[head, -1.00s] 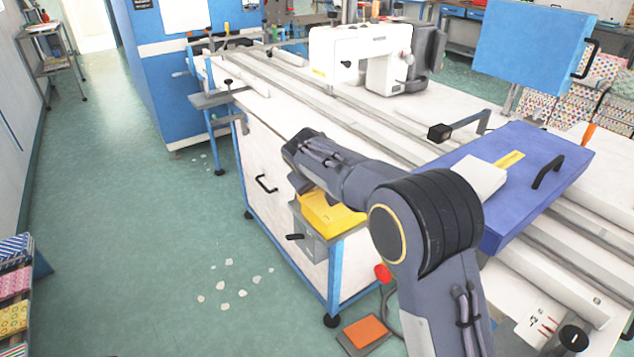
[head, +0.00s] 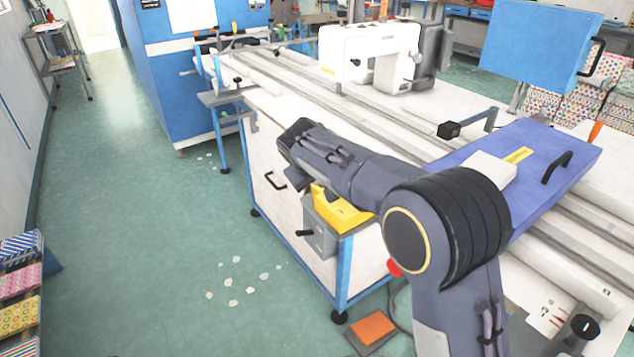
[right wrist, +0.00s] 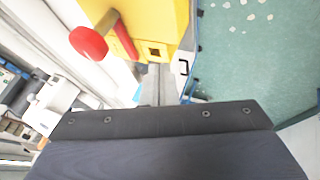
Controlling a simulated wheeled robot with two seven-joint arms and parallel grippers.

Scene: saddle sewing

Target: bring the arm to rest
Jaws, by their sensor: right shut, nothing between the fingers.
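My right arm (head: 350,175) reaches from the bottom right across the front corner of the white machine table, its far end (head: 298,138) pointing left above the table's edge. In the right wrist view the dark wrist housing fills the bottom, and my right gripper (right wrist: 157,85) shows as a small grey shape beyond it. The gripper is shut and empty. Its fingers do not show clearly in the head view. My left gripper is not in view.
The machine table (head: 280,210) carries a white sewing machine (head: 368,55) and a blue-purple panel (head: 545,165). A yellow part (head: 340,212) is close below my forearm. A yellow housing with a red knob (right wrist: 88,43) shows in the wrist view. Green floor (head: 130,200) is free on the left.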

